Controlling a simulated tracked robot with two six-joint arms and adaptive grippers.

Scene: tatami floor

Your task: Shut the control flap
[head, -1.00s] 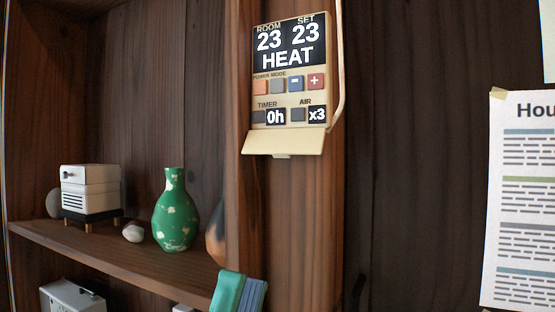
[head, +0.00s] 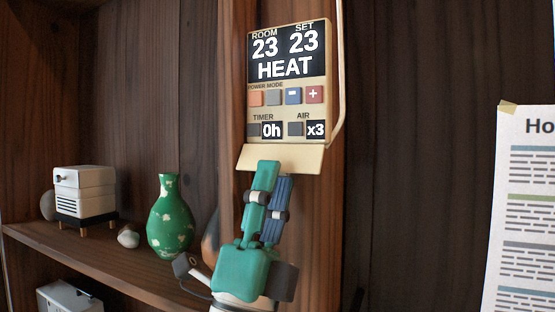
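The beige control panel (head: 328,92) is mounted on a wooden post, its display reading ROOM 23, SET 23, HEAT, with 0h and x3 below. Its control flap (head: 306,160) is open, sticking out along the panel's bottom edge and leaving the buttons uncovered. My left gripper (head: 277,170) is just below the flap, pointing up, its green and blue fingers close together and holding nothing that I can see. The fingertips overlap the flap's lower edge in the picture; I cannot tell whether they touch it. My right gripper is not in view.
A shelf (head: 88,256) at left holds a white box-shaped device (head: 84,190), a green vase (head: 170,222) and stones. A cable runs along the panel's right side. A paper notice (head: 528,210) hangs at right.

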